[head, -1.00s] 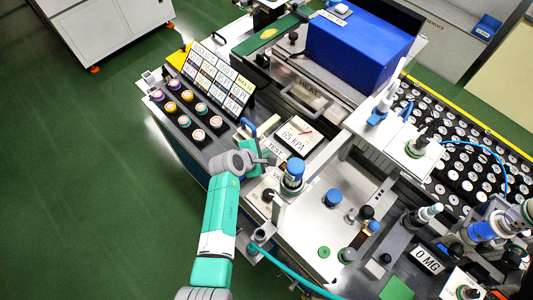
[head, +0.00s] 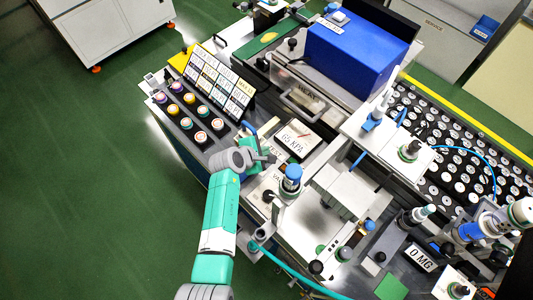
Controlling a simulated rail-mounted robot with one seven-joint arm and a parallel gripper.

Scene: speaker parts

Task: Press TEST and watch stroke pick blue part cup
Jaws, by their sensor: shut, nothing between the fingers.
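My gripper (head: 266,158) is shut and empty. It is low over the front panel, at the TEST label (head: 276,153), and its fingers cover whatever lies under them, so I cannot tell whether they touch a button. A blue-topped round part (head: 293,171) stands upright on the panel just right of my gripper. A pale grey block (head: 343,190) now stands over the metal plate right of it. A short blue rod (head: 358,158) shows at its upper edge. No blue cup shows on the plate beside the block.
A gauge marked 65 KPA (head: 295,139) lies just above my gripper. A black rack of round parts (head: 190,117) and a label board (head: 219,82) are at upper left. A blue box (head: 357,45) and a tray of many discs (head: 465,165) are beyond. Green floor at left is clear.

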